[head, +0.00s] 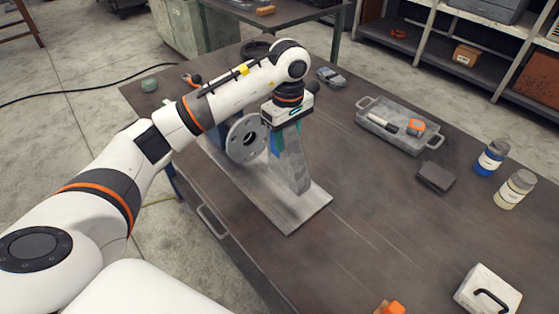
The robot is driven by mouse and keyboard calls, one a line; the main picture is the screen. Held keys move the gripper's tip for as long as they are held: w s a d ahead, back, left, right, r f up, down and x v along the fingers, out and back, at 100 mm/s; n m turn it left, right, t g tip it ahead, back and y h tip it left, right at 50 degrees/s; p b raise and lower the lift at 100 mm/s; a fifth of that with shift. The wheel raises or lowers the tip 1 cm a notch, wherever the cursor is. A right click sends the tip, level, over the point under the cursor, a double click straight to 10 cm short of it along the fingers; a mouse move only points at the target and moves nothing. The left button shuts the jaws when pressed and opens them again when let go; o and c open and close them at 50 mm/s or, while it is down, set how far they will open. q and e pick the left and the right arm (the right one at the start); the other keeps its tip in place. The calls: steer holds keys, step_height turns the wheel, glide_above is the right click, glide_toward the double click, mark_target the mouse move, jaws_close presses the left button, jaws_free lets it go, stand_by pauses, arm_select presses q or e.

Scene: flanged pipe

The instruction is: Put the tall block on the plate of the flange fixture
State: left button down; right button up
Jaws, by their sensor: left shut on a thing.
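The tall block (292,167) is a grey upright piece over the near part of the flange fixture's flat plate (292,217). My left gripper (286,125) is above it, pointing down and shut on its upper end. The block's lower end appears to be at the plate's surface, but I cannot tell whether it touches. The fixture's round flange (246,138), with a hole in its middle, stands just left of the block. My left arm hides part of the fixture behind it. My right gripper is not in view.
A white case (487,291) is at the near right. The table right of the plate is clear.

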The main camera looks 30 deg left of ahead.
mark_target(286, 157)
arm_select(q)
step_height(286, 157, down, 3)
steer(key=shift+r+p, duration=0.2)
steer(key=shift+p, duration=0.15)
step_height(286, 157, down, 3)
steer(key=shift+f+p, duration=0.2)
steer(key=shift+p, duration=0.4)
steer(key=shift+f, duration=0.25)
steer(key=shift+f, duration=0.2)
steer(key=c, duration=0.8)
jaws_free()
steer(key=shift+c, duration=0.2)
